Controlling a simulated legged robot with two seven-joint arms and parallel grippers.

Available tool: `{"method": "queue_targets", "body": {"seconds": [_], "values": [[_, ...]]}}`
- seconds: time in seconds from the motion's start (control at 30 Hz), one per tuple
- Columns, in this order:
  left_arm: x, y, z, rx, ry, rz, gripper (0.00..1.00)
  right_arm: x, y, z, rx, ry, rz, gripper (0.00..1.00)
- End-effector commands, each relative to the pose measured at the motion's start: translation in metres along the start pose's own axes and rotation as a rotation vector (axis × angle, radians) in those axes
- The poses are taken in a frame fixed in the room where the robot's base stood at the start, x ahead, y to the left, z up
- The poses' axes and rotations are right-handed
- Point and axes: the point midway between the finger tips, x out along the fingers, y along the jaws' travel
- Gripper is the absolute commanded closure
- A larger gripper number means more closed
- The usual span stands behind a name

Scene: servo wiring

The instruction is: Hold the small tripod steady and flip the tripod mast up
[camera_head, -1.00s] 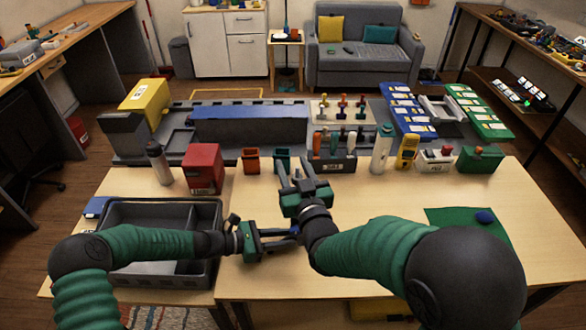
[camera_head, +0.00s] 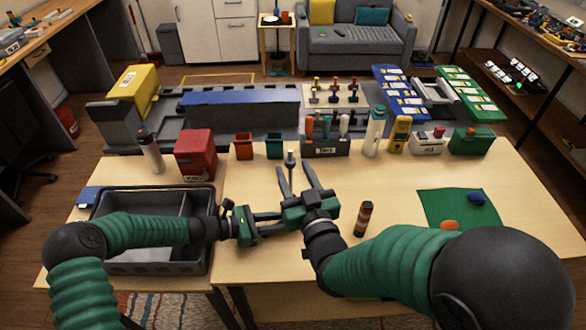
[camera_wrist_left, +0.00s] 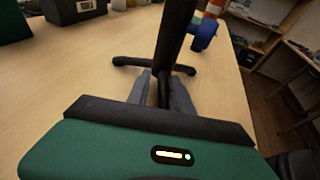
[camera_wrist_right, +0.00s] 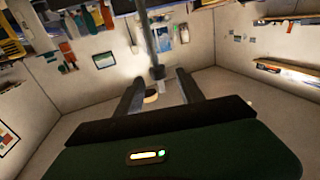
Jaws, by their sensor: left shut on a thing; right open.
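The small black tripod shows best in the left wrist view (camera_wrist_left: 162,72), its legs spread on the table and its post upright. My left gripper (camera_wrist_left: 160,88) is shut on the post low down; in the head view this gripper (camera_head: 279,216) reaches in from the left. The tripod mast (camera_head: 290,158) stands up, its pale top showing between the fingers of my right gripper (camera_head: 295,172). The right gripper is open around or just in front of the mast. The mast also shows in the right wrist view (camera_wrist_right: 149,42). The right hand hides the tripod's lower part in the head view.
A dark striped cylinder (camera_head: 363,218) stands right of my right gripper. A green mat (camera_head: 440,205) lies farther right. A grey tray (camera_head: 205,259) is beneath my left arm. A red box (camera_head: 195,157) and a tool rack (camera_head: 325,146) stand behind.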

Motion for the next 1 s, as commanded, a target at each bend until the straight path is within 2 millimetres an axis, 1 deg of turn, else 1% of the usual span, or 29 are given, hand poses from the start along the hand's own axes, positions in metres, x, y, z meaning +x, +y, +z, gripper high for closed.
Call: {"method": "queue_targets", "body": {"seconds": [0.07,0.1,0.3,0.57,0.67,0.77,1.0], "values": [[0.0,0.0,0.001,0.001,-0.002,0.0,0.96,0.0,0.0,0.0,0.0,0.0,0.0,0.55],[0.0,0.0,0.001,0.001,-0.002,0.0,0.72,0.0,0.0,0.0,0.0,0.0,0.0,0.55],[0.0,0.0,0.001,0.0,-0.001,0.0,0.48,0.0,0.0,0.0,0.0,0.0,0.0,0.55],[0.0,0.0,0.0,0.0,-0.001,0.0,0.48,0.0,0.0,0.0,0.0,0.0,0.0,0.55],[-0.007,0.001,0.0,0.001,-0.001,0.001,0.48,0.0,0.0,0.0,0.0,0.0,0.0,0.55],[-0.025,0.002,0.0,0.0,0.0,0.004,0.48,0.0,0.0,0.0,0.0,0.0,0.0,0.55],[-0.087,0.002,-0.001,0.0,0.0,0.004,0.48,0.0,0.0,0.0,0.0,0.0,0.0,0.55]]}}
